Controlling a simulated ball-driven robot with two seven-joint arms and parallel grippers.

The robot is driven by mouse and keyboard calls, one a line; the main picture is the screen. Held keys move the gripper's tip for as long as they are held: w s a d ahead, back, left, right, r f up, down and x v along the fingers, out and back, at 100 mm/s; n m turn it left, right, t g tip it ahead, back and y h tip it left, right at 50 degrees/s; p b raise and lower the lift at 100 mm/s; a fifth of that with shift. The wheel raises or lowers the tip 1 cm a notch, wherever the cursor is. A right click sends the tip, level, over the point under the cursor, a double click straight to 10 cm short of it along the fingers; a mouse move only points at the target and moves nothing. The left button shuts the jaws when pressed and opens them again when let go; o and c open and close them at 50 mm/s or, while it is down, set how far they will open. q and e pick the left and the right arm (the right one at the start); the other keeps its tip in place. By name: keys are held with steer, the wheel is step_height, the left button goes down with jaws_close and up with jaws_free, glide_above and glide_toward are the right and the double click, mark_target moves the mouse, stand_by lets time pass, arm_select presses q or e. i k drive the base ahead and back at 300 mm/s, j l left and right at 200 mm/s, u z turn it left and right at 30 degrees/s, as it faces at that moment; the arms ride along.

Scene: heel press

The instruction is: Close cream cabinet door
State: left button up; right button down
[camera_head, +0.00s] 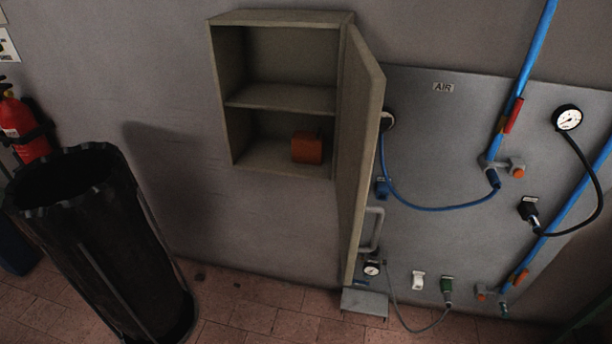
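The cream cabinet (287,18) is mounted on the grey wall in the upper middle of the head view. Its cream door (362,150) is hinged on the right side and stands wide open, swung out towards me. One shelf (285,98) divides the inside, and an orange box (307,147) sits in the lower compartment. A pale handle (373,230) shows to the right of the door's lower part. Neither of my grippers is in view.
A grey air panel (440,140) with blue pipes, hoses and a gauge (567,118) is right of the door. A black bin (100,240) and a red fire extinguisher (22,128) stand at the left. Tiled floor (265,318) below the cabinet is mostly clear.

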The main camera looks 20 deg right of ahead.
mark_target(363, 86)
steer(key=i+l, duration=0.1)
steer(key=l, duration=0.85)
steer(key=i+l, duration=0.15)
steer(key=l, duration=0.3)
steer(key=u, duration=0.05)
